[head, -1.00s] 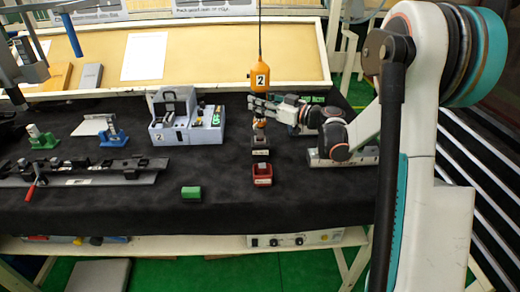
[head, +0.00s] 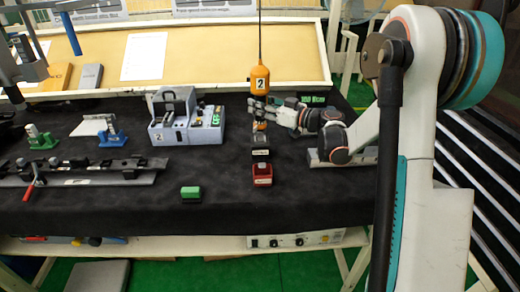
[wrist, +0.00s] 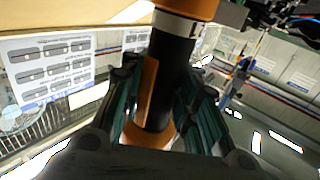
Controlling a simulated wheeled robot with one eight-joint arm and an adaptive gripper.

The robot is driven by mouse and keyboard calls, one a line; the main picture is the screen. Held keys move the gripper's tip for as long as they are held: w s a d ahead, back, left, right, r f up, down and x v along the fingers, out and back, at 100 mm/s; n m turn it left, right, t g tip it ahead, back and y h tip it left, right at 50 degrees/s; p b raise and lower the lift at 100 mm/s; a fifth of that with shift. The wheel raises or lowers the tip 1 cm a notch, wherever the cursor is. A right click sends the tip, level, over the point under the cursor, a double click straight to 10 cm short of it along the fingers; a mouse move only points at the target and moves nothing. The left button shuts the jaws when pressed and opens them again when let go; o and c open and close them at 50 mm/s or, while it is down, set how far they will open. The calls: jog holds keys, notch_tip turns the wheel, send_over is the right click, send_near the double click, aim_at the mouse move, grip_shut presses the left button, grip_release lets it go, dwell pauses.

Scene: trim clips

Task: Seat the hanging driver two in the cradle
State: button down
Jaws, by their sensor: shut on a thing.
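Driver two (head: 259,81), an orange body marked "2", hangs upright on a dark cable at the middle of the head view. My gripper (head: 258,107) is shut on it below the orange body. In the wrist view the driver's black shaft with orange parts (wrist: 172,52) stands between the fingers of my gripper (wrist: 162,88). Straight below the driver are a small dark holder with a white label (head: 260,142) and a red holder (head: 262,175) in front of it. I cannot tell for sure which is the cradle. The driver's lower tip is partly hidden by the gripper.
A grey-blue machine (head: 187,119) stands left of the driver. A green block (head: 190,193) lies near the front edge. A long dark rail fixture (head: 90,176) and green (head: 42,140) and blue (head: 112,138) stands are on the left. The black cloth between block and red holder is clear.

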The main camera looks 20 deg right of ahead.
jog(key=shift+f+b, duration=0.65)
jog(key=shift+f, duration=0.3)
dwell(0.5)
jog(key=c, duration=1.2)
grip_release()
jog(key=shift+o, duration=0.2)
jog(key=o, duration=1)
jog(key=shift+c, duration=0.2)
jog(key=r+v, duration=0.2)
jog(key=v, duration=0.8)
jog(key=shift+p, duration=0.4)
